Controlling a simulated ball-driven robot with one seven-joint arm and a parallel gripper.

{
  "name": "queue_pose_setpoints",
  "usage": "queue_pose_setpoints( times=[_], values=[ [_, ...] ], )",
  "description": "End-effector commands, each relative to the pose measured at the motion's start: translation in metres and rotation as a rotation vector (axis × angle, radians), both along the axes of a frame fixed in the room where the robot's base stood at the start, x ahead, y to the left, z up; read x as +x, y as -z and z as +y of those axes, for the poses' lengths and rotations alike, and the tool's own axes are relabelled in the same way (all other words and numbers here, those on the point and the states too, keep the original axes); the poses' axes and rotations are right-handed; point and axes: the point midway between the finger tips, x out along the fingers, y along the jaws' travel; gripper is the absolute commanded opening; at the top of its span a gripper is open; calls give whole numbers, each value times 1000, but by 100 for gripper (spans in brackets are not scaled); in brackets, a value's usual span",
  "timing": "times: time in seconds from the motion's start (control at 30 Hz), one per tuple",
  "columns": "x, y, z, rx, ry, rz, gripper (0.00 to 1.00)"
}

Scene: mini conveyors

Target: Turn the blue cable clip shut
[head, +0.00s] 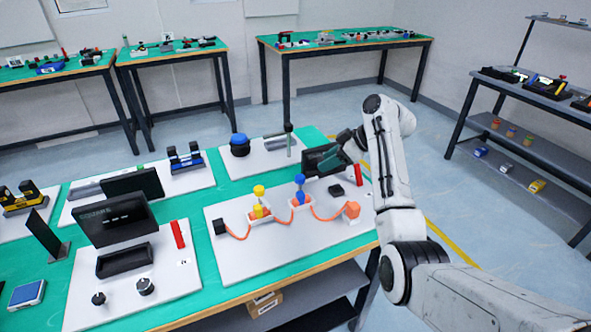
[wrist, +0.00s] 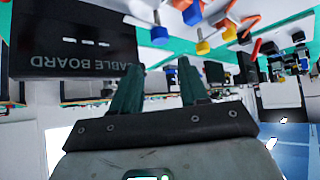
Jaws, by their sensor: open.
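The blue cable clip (head: 300,190) stands on the white cable board (head: 235,258), along the orange cable. It has a blue knob on top and a blue part below, and its exact turn angle is too small to tell. In the wrist view a blue knob (wrist: 159,35) shows beyond the fingers. My gripper (head: 324,163) is open and empty, with dark teal fingers, above the board's back right, behind and to the right of the blue clip and apart from it. In the wrist view both fingers (wrist: 158,66) stand spread.
A yellow clip (head: 259,200) stands left of the blue one. The dark board sign (wrist: 75,40) is close to my fingers in the wrist view. A red block (head: 358,175) and a small black block (head: 336,190) sit at the right. The board's front is clear.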

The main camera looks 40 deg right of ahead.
Motion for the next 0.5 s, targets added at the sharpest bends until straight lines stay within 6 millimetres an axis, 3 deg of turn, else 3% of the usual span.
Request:
queue_pose_setpoints(
  times=[0.5],
  values=[
    [48,57,28,2,-2,4,44]
  ],
)
